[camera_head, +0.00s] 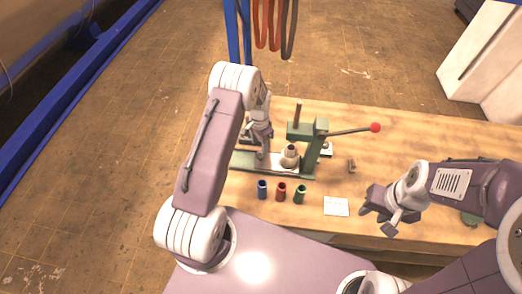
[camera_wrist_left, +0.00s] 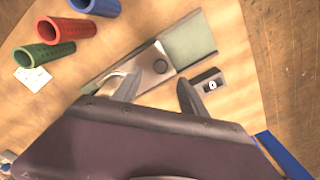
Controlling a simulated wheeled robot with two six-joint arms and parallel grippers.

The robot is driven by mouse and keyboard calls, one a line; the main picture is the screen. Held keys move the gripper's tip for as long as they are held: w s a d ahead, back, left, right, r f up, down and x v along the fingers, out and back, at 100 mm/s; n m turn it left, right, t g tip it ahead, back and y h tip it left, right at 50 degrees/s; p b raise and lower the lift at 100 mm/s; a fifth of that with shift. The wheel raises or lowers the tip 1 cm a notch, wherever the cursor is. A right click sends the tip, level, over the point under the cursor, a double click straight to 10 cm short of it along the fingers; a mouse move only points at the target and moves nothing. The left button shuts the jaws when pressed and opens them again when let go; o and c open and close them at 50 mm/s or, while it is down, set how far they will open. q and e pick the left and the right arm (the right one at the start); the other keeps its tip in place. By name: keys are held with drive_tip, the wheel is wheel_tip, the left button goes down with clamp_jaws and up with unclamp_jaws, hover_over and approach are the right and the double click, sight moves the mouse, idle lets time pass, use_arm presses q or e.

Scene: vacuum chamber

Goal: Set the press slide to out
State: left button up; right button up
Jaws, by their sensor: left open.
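The green press (camera_head: 315,145) stands on the wooden table, with a lever ending in a red knob (camera_head: 375,127). Its low green base carries a pale slide (camera_head: 275,163), which runs toward the left; a pale round part (camera_head: 289,155) sits near the column. My left gripper (camera_head: 261,143) is over the left part of the base. Contact cannot be told. My right gripper (camera_head: 377,220) is open and empty above the table's front edge.
Blue (camera_head: 262,189), red (camera_head: 281,191) and green (camera_head: 299,194) tubes stand in front of the press. A white card (camera_head: 336,206) lies to their right. A small dark block with a hole (camera_wrist_left: 208,82) is beside the left gripper. The table's right rear is clear.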

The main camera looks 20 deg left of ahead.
sight(260, 155)
use_arm(q)
drive_tip(key=f, duration=0.1)
drive_tip(key=f+p, duration=0.1)
drive_tip(key=f, duration=0.1)
drive_tip(key=shift+s+f, duration=0.1)
drive_tip(key=shift+s, duration=0.15)
drive_tip(key=f, duration=0.1)
drive_tip(key=w+f+p, duration=0.1)
drive_tip(key=f, duration=0.3)
drive_tip(key=shift+w+p, duration=0.3)
drive_tip(key=shift+w, duration=0.1)
drive_tip(key=shift+s+f, duration=0.1)
drive_tip(key=shift+f, duration=0.05)
drive_tip(key=shift+s, duration=0.45)
drive_tip(key=shift+w, duration=0.3)
clamp_jaws()
use_arm(e)
drive_tip(key=r, duration=0.1)
drive_tip(key=w+r, duration=0.1)
drive_tip(key=r, duration=0.1)
